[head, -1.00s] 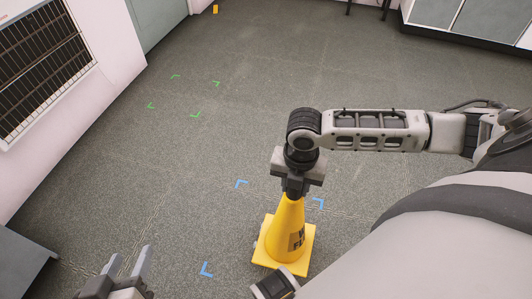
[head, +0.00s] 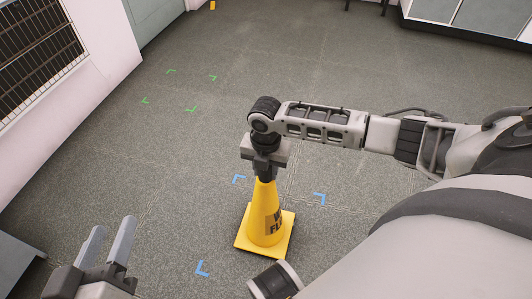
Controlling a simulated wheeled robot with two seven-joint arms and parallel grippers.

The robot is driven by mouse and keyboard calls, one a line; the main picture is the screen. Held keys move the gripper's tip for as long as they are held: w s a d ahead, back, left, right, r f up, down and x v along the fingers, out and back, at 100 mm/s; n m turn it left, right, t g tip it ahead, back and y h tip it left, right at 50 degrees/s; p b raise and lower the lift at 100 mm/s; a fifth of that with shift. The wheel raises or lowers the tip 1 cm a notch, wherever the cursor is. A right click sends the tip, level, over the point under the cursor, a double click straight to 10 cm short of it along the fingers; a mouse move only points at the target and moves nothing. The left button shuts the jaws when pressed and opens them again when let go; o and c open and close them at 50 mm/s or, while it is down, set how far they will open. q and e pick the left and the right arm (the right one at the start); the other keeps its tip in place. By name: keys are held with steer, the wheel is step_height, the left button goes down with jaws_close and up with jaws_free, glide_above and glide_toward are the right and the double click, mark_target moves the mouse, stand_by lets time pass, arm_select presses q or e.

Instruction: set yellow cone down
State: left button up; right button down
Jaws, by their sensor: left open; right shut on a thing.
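The yellow cone (head: 265,222) is upright in the head view, with dark lettering on its side and a square yellow base. My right gripper (head: 265,177) is shut on the cone's top from above. The cone appears within the area marked by blue corner marks (head: 202,268) on the floor; I cannot tell whether its base touches the floor. Other blue marks show behind it on the left (head: 239,178) and on the right (head: 319,198). My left gripper (head: 108,243) is open and empty at the lower left, apart from the cone.
Green corner marks (head: 191,108) outline an empty floor area farther back. A dark grey box-like edge (head: 18,262) stands at the lower left. A wall with a dark grille (head: 38,48) runs along the left. Cabinets (head: 475,22) stand at the upper right. The middle floor is clear.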

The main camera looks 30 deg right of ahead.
steer(key=shift+f, duration=0.6)
arm_select(q)
steer(key=shift+r, duration=0.1)
steer(key=shift+w+r, duration=0.1)
arm_select(e)
steer(key=c, duration=1)
jaws_free()
steer(key=shift+f, duration=0.15)
step_height(320, 180, up, 3)
steer(key=shift+r+p, duration=0.2)
steer(key=shift+p, duration=0.6)
step_height(320, 180, up, 8)
steer(key=p, duration=0.3)
arm_select(q)
steer(key=shift+s+a+f+m+g+y, duration=0.25)
steer(key=shift+a+f+m+g+y, duration=0.45)
steer(key=shift+f, duration=0.25)
arm_select(e)
steer(key=shift+r, duration=0.45)
